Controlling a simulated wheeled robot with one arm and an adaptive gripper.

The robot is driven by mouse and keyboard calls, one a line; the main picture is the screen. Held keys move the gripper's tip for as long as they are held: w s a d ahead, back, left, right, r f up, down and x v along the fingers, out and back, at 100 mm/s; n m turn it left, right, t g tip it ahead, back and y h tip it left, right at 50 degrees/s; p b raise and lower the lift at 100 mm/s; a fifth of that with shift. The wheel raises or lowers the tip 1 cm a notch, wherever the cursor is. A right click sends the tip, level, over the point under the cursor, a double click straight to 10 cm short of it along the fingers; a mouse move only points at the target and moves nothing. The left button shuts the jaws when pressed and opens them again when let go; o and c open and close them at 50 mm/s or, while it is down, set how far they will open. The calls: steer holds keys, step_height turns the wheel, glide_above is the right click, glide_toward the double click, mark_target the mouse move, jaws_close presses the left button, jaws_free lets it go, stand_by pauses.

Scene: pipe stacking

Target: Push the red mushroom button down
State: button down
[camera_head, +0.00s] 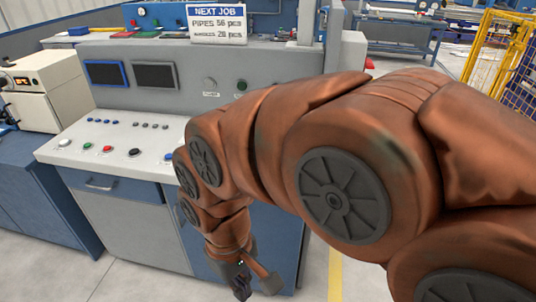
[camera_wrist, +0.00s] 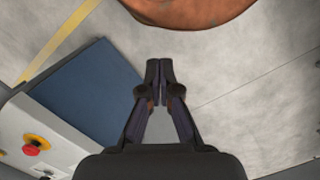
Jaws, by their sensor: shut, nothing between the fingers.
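The red mushroom button (camera_wrist: 31,150) on its yellow base shows at the lower left of the wrist view, on the light console panel (camera_wrist: 22,128). I cannot pick it out in the head view, where my arm covers the right part of the console (camera_head: 75,152). My gripper (camera_wrist: 159,66) is shut and empty in the wrist view, pointing at the floor, apart from the button. In the head view my gripper (camera_head: 240,286) hangs low in front of the blue cabinet front, below the level of the console top.
The console has small coloured buttons, two dark screens (camera_head: 105,74) and a "NEXT JOB" sign (camera_head: 217,23). A beige machine (camera_head: 52,90) stands at the left. A yellow cage (camera_head: 497,50) stands at the back right. Grey floor (camera_wrist: 225,75) lies in front of the console.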

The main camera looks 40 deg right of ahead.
steer(key=w+d+r+n+t+y+b, duration=0.1)
steer(key=w+d+r+n, duration=0.35)
steer(key=w, duration=0.75)
steer(key=w+d+r+n+t+y+b, duration=0.1)
steer(key=w+d+r+t+b, duration=0.1)
steer(key=w+d+r, duration=0.65)
steer(key=w+d+f, duration=0.2)
steer(key=d, duration=1)
steer(key=w+d+f+t+b, duration=0.1)
steer(key=w+d+f, duration=0.2)
steer(key=d, duration=0.9)
steer(key=shift+n+h, duration=0.35)
steer(key=shift+h, duration=0.05)
steer(key=x, duration=0.4)
steer(key=p+x, duration=0.1)
steer(key=x, duration=0.3)
steer(key=p+x, duration=0.1)
steer(key=x, duration=0.3)
steer(key=shift+d+f, duration=0.15)
steer(key=shift+d, duration=0.15)
steer(key=shift+d+f+p, duration=0.1)
steer(key=shift+f+p, duration=0.3)
steer(key=shift+f, duration=0.35)
